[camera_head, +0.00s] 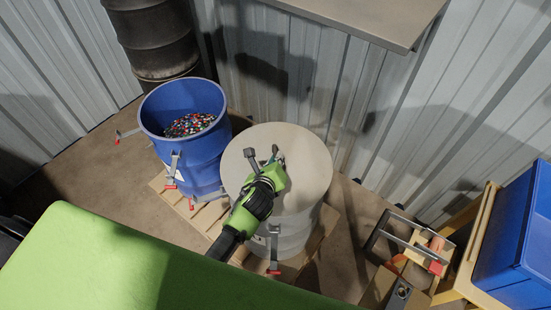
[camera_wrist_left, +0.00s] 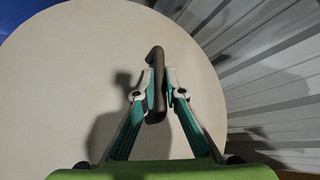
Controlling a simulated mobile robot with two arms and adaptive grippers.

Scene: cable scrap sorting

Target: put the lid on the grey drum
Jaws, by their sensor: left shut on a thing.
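The round beige lid (camera_head: 305,160) covers the top of the grey drum (camera_head: 295,232). From above it looks about centred; I cannot tell whether it sits fully down on the rim. My left gripper (camera_head: 266,163) is over the lid. In the left wrist view the left gripper (camera_wrist_left: 159,92) is shut on the lid's dark upright handle (camera_wrist_left: 156,68), with the pale lid (camera_wrist_left: 80,70) filling most of the picture behind it. A metal clamp with a red tip (camera_head: 273,262) hangs at the drum's front side. My right gripper is not in view.
A black drum (camera_head: 155,40) stands behind. A grey shelf (camera_head: 375,12) overhangs the back. A tool crate and blue bin (camera_head: 515,245) stand at right.

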